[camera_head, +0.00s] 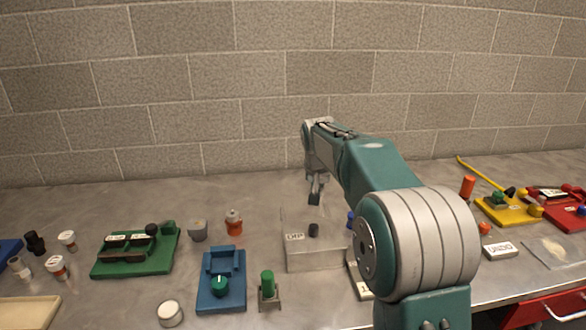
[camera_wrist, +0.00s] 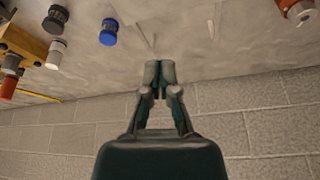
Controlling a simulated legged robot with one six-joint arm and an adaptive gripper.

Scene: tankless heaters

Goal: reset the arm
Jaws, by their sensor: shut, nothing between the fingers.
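My arm is teal and grey and reaches out over the metal bench in the head view. My gripper (camera_head: 315,192) hangs at its far end, fingers pointing down, above the bench behind a grey block (camera_head: 313,260) with a dark knob. In the wrist view my gripper (camera_wrist: 160,75) shows with its two fingertips together and nothing between them. The grey elbow joint and teal link hide part of the bench at the right of centre.
A green fixture (camera_head: 136,252), a blue fixture (camera_head: 221,282) and an orange-red bottle (camera_head: 234,223) stand left of the arm. A yellow fixture (camera_head: 507,211) and a white labelled block (camera_head: 499,250) lie to the right. A block wall (camera_head: 230,90) rises behind.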

